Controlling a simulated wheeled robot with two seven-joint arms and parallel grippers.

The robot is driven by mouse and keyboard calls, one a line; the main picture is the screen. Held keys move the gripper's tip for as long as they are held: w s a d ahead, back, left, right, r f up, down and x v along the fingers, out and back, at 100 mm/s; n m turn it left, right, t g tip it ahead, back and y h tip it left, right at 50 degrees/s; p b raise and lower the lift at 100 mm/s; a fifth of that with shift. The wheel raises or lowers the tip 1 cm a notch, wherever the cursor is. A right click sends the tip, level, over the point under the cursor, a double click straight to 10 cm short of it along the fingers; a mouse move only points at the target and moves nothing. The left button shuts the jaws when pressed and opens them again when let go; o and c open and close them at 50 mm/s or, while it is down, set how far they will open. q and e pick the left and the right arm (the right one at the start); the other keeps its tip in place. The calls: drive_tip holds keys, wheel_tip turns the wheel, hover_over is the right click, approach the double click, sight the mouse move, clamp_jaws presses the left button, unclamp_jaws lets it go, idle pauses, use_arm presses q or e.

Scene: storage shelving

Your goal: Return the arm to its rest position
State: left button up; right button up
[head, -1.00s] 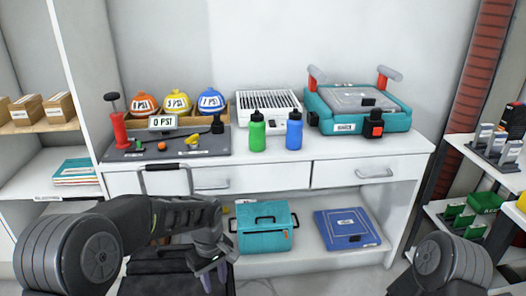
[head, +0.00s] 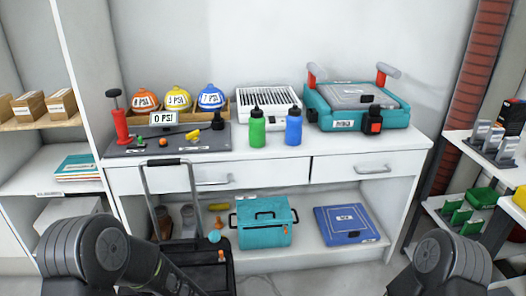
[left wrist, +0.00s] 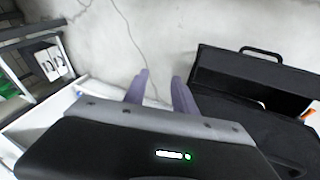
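My left gripper (left wrist: 160,88) shows in the left wrist view with its two purple fingers apart and nothing between them, over bare grey floor. In the head view my left arm (head: 105,255) comes in at the lower left and runs down out of the frame, so its gripper is hidden there. My right arm (head: 452,265) shows only as a rounded link at the lower right. My right gripper is not in either view.
A black case (head: 222,260) with a raised handle stands close to my left arm; it also shows in the left wrist view (left wrist: 235,75).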

use_arm(q)
drive_tip(key=s+a+f+n+g, duration=0.1)
drive_tip(key=s+f, duration=0.2)
drive_tip(key=s, duration=0.6)
drive_tip(key=s+a+f+n+g, duration=0.1)
drive_tip(key=s+f, duration=0.3)
drive_tip(key=s, duration=0.5)
wheel_tip(320, 180, up, 22)
drive_tip(key=p, duration=2.1)
drive_tip(key=shift+w+h, duration=0.2)
drive_tip(key=shift+h, duration=0.1)
drive_tip(key=shift+d+f, duration=0.1)
drive_tip(key=shift+f, duration=0.05)
